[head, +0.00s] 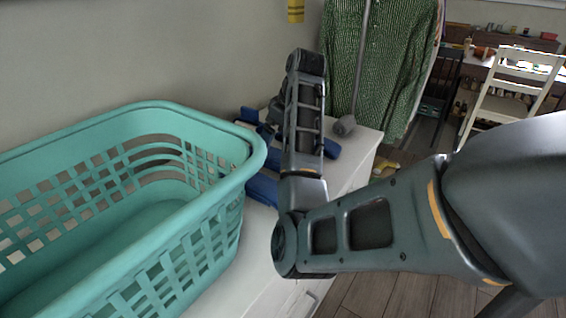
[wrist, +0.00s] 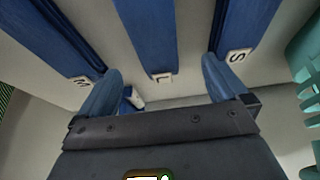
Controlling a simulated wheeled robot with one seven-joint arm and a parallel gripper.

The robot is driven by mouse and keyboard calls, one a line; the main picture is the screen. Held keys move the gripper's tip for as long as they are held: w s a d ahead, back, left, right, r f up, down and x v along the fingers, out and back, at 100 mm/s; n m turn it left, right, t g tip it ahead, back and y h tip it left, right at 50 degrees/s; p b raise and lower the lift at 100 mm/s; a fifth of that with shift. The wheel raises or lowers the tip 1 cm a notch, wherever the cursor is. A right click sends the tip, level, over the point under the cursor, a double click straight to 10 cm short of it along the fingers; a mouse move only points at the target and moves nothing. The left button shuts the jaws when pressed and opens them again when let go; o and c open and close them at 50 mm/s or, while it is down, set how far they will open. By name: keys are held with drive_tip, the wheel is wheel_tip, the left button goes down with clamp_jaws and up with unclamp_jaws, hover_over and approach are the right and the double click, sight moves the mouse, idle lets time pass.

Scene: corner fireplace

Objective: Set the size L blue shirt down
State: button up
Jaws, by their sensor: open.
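In the wrist view, the size L blue shirt (wrist: 148,35) is a folded blue strip with a white L tag (wrist: 162,77). It appears to lie on the white top, between the fingers of my gripper (wrist: 160,70) in the picture. My gripper is open, its two blue fingers apart, and I see neither finger touching the shirt. A blue shirt tagged M (wrist: 45,40) lies to the left and one tagged S (wrist: 245,25) to the right. In the head view, blue pieces (head: 262,190) show around my arm, which partly hides them; their tags are unreadable there.
A teal laundry basket (head: 222,240) stands left of the shirts on the white dresser (head: 262,235); its edge shows at right in the wrist view (wrist: 305,85). A green patterned garment (head: 365,60) hangs behind. A white chair (head: 512,85) stands farther back right.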

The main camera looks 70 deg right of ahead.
sight(270, 150)
drive_tip(key=shift+b+x, duration=0.4)
drive_tip(key=shift+x, duration=0.65)
drive_tip(key=shift+d+x, duration=0.15)
drive_tip(key=shift+x, duration=1.2)
drive_tip(key=shift+d+x, duration=0.15)
drive_tip(key=shift+x, duration=1.2)
drive_tip(key=shift+w+r, duration=0.1)
drive_tip(key=shift+r, duration=0.05)
drive_tip(key=shift+c, duration=0.2)
drive_tip(key=c, duration=1.2)
drive_tip(key=shift+r, duration=0.15)
